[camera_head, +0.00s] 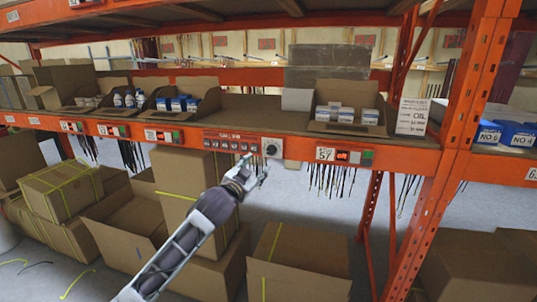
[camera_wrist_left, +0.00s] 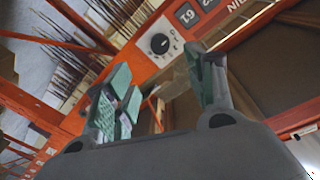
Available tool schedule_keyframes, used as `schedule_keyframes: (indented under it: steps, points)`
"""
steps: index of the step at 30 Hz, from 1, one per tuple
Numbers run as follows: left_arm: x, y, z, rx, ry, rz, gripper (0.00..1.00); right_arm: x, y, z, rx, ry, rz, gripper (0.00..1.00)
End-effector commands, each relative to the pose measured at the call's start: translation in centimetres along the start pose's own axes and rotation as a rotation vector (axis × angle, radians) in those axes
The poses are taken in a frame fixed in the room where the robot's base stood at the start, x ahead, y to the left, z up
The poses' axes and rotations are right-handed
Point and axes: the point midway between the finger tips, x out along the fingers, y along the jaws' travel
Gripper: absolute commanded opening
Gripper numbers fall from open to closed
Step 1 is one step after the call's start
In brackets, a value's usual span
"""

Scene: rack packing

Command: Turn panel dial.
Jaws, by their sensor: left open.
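The panel dial (camera_head: 272,147) is a dark round knob on a white square plate, set on the orange front beam of the rack. In the left wrist view the dial (camera_wrist_left: 160,43) shows beyond and between the fingers, with marks around it. My left gripper (camera_head: 258,172) is just below and left of the dial in the head view, apart from it as far as I can tell. In the left wrist view my left gripper (camera_wrist_left: 165,90) has its green-padded fingers spread, with nothing between them. My right gripper is not in view.
A row of dark buttons (camera_head: 228,145) sits left of the dial on the same panel. A red display unit (camera_head: 345,156) is to its right. Black strips (camera_head: 330,180) hang under the beam. Cardboard boxes (camera_head: 290,262) stand below; open bins (camera_head: 345,112) stand on the shelf.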

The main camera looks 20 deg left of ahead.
Motion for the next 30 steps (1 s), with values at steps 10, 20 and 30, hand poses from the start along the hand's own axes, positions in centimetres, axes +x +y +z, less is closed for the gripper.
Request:
schedule_keyframes:
  steps: [10, 20, 30]
  points:
    - [3.1, -0.1, -0.1, 0.000, 0.000, 0.000, 0.55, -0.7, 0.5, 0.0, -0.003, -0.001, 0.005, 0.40]
    - [6.0, 0.0, -0.1, -0.001, 0.000, 0.000, 0.55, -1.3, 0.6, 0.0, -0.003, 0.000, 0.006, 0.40]
    - [8.9, 0.0, -0.1, -0.001, 0.000, 0.000, 0.55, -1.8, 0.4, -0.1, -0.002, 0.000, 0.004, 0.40]
